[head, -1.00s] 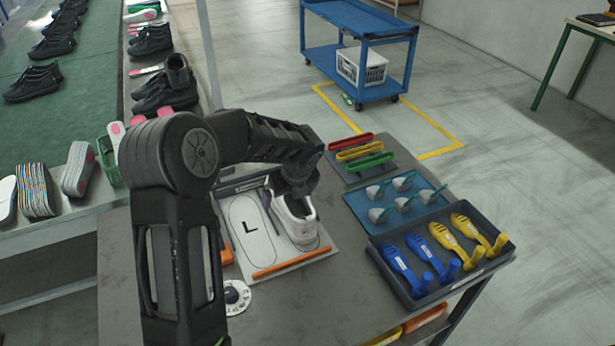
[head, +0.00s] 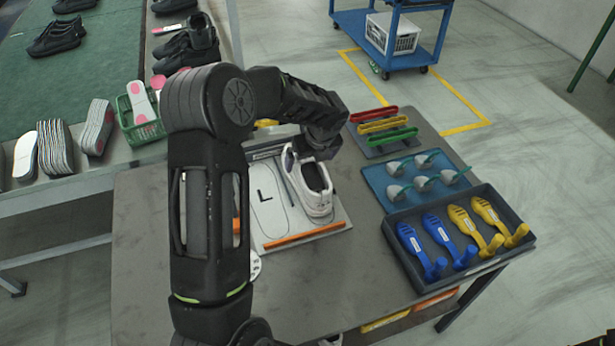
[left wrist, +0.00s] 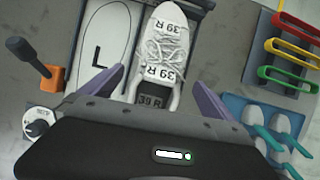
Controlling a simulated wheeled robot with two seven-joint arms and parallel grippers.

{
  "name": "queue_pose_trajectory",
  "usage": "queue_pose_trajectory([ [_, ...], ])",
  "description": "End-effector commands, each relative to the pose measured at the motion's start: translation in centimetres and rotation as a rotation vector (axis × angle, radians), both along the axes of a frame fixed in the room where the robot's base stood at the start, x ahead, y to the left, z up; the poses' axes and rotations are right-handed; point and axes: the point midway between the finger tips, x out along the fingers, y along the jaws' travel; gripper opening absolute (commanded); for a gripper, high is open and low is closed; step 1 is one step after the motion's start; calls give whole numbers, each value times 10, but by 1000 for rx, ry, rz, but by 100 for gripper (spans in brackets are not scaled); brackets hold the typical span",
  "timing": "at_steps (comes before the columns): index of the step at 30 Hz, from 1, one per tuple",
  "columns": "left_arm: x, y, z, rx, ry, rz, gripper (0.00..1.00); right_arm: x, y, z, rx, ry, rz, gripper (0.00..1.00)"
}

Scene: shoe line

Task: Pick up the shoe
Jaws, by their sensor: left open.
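A white lace-up shoe (head: 316,190) lies on the right side of a light board (head: 290,226) marked with an L outline. In the left wrist view the shoe (left wrist: 162,48) shows its laces and "39 R" labels, with its heel opening toward my gripper. My left gripper (left wrist: 155,92) is open, its two purple fingers on either side of the shoe's heel end, with gaps visible. In the head view my left gripper (head: 318,148) is at the shoe's far end, its fingertips hidden. I cannot tell its exact height above the shoe.
An orange strip (head: 305,234) edges the board. To the right are colored clamp-like frames (head: 382,122), a blue mat (head: 400,202) with several grey-and-teal pieces, and a dark tray (head: 395,262) of blue and yellow tools. An orange-based post (left wrist: 50,78) stands left of the board.

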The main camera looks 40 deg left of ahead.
Motion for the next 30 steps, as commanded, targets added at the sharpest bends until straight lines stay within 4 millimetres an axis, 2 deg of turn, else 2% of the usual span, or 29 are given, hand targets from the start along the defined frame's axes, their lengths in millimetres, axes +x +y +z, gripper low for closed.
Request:
queue_pose_trajectory([
  [8, 2, 3, -7, -1, 2, 0, 100, 0, 0, 4, -1, 1, -1, 36],
  [15, 8, 15, -39, -1, 1, -1, 100, -2, -1, 12, -3, 4, -2, 36],
  [18, 10, 17, -46, -1, 1, 0, 100, -2, -1, 13, -3, 5, -1, 36],
  [30, 10, 18, -47, 0, -1, 0, 100, -2, -1, 12, -3, 5, -1, 36],
])
